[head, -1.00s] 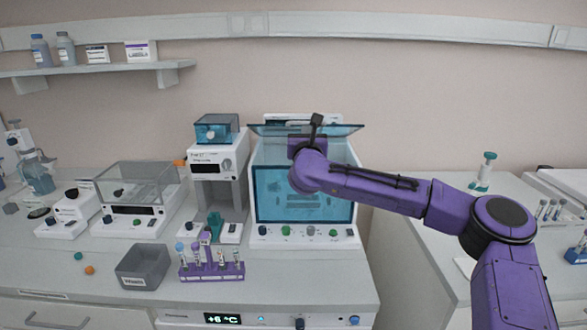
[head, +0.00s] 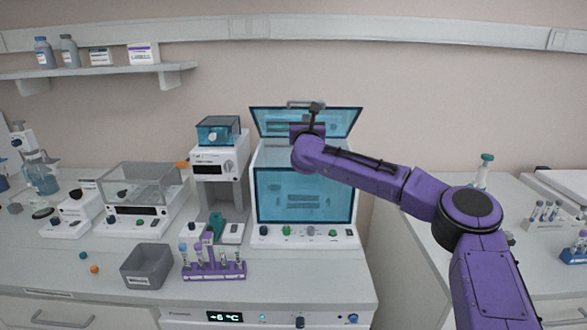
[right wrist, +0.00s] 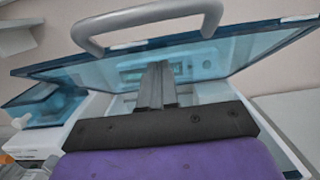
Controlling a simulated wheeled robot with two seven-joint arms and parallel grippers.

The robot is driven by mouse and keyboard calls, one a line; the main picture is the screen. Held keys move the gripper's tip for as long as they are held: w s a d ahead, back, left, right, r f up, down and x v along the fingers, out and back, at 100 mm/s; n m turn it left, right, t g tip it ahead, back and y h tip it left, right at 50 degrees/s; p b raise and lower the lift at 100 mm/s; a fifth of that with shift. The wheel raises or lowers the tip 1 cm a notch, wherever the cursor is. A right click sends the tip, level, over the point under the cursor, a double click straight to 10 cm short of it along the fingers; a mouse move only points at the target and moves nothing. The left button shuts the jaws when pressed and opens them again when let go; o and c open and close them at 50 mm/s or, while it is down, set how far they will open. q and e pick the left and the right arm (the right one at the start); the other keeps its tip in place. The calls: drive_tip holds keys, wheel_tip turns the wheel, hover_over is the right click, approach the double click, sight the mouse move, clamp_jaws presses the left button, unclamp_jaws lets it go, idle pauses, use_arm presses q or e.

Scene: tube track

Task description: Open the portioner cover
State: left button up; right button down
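The portioner is a white machine with a teal front window (head: 305,196) and a row of knobs along its base. Its teal transparent cover (head: 340,122) stands tilted up at the top, with a grey handle (head: 293,103) on its upper edge. My right gripper (head: 302,128) is at the cover's inner side, partly hidden by my wrist. In the right wrist view its two fingers (right wrist: 157,85) are together with nothing between them. The cover (right wrist: 215,60) spans behind them and the handle (right wrist: 150,18) arches above, not gripped. Fingertip contact is unclear. My left gripper is not in view.
A smaller device with a teal top (head: 218,130) stands left of the portioner. A purple tube rack (head: 213,270) and a grey bin (head: 146,266) are in front on the bench. A clear-lidded box device (head: 138,188) is further left. A wall shelf (head: 90,72) is upper left.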

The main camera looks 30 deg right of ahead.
drive_tip(key=x, duration=0.4)
drive_tip(key=shift+f+p, duration=0.25)
drive_tip(key=shift+p, duration=0.05)
drive_tip(key=shift+p+x, duration=0.35)
drive_tip(key=shift+x, duration=0.5)
drive_tip(key=shift+f+p+x, duration=0.1)
drive_tip(key=shift+p+x, duration=0.35)
drive_tip(key=shift+x, duration=0.4)
drive_tip(key=shift+f+p+x, duration=0.15)
drive_tip(key=shift+p+x, duration=0.3)
drive_tip(key=shift+x, duration=0.45)
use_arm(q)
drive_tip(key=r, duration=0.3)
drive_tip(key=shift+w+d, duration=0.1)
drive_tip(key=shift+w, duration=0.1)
use_arm(e)
drive_tip(key=shift+w+a, duration=0.1)
